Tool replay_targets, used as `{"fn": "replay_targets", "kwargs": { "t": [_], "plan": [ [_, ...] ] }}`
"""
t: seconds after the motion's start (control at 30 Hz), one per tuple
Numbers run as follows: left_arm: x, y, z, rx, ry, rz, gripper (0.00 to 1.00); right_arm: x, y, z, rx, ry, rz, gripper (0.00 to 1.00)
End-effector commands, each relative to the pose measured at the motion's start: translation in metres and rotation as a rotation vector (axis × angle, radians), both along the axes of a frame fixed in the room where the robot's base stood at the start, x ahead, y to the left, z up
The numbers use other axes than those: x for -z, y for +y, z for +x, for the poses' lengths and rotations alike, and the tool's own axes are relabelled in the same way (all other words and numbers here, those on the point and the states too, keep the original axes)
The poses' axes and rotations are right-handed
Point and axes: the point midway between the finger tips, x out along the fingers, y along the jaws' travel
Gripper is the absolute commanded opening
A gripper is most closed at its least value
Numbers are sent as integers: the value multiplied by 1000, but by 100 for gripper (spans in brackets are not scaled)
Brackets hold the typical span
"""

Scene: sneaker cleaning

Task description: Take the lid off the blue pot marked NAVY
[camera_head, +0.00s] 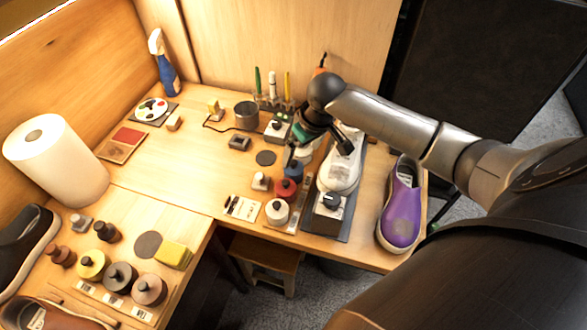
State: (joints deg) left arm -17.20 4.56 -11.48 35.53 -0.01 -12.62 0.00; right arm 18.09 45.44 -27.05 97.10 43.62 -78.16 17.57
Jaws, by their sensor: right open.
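The blue pot (294,173) stands on the right part of the bench, behind the red pot (285,189) and left of a white sneaker (339,173). It is small, and the NAVY marking cannot be read. My left gripper is not in view.
A white pot (277,212) stands in front of the red one. A dark round pad (265,158) lies to the left on clear wood. A purple shoe (400,212) sits at the right edge. A grey cup (246,115) and upright brushes (272,88) stand behind.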

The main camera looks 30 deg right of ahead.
Motion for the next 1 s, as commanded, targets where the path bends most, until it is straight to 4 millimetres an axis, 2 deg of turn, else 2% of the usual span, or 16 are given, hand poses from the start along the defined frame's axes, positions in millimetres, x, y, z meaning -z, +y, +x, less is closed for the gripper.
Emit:
{"fn": "replay_targets", "kwargs": {
  "t": [0.1,0.37,0.63,0.97,1.0],
  "plan": [
    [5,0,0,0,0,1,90,15,1,5,1,-1,0,100],
    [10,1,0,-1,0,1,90,31,2,10,0,-1,0,100],
    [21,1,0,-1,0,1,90,64,5,23,0,0,-1,100],
    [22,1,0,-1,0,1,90,69,6,24,-1,-1,-2,100],
    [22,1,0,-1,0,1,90,69,6,24,-1,-1,-2,97]
  ]
}}
